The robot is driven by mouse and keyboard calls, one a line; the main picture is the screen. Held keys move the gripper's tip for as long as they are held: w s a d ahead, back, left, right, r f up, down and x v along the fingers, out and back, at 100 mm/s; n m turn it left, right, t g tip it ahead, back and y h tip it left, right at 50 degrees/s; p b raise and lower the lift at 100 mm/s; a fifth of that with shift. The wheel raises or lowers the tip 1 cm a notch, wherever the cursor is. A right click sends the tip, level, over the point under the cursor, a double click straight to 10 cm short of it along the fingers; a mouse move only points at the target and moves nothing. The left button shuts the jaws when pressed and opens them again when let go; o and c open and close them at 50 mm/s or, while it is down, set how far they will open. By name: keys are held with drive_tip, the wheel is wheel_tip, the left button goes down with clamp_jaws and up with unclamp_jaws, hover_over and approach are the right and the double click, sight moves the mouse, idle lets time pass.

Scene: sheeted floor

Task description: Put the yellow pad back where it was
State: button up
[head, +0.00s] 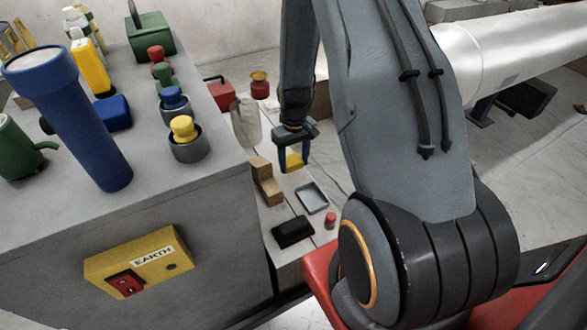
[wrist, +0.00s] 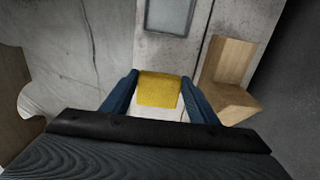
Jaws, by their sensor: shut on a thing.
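The yellow pad (head: 293,162) is held between the two blue fingers of my gripper (head: 293,155), above the low grey bench. In the wrist view the yellow pad (wrist: 159,90) sits between the fingertips of my gripper (wrist: 160,95), its face showing. A shallow grey tray (head: 312,198) lies on the bench in front of the gripper; its inside looks empty. The tray also shows at the top of the wrist view (wrist: 170,15). I cannot tell how high the pad is above the bench.
A wooden step-shaped block (head: 267,182) stands on the bench, left of the gripper. A black flat box (head: 293,231) and a small red cylinder (head: 330,219) lie nearer. A tall grey cabinet (head: 200,230) with a blue torch-like object (head: 75,120) stands left.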

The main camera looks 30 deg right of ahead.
sight(294, 164)
wheel_tip(294, 164, down, 3)
drive_tip(key=shift+f+b, duration=0.1)
drive_tip(key=shift+b, duration=0.3)
drive_tip(key=o, duration=1.1)
wheel_tip(294, 164, up, 12)
drive_tip(key=p, duration=0.3)
drive_tip(key=shift+p, duration=0.35)
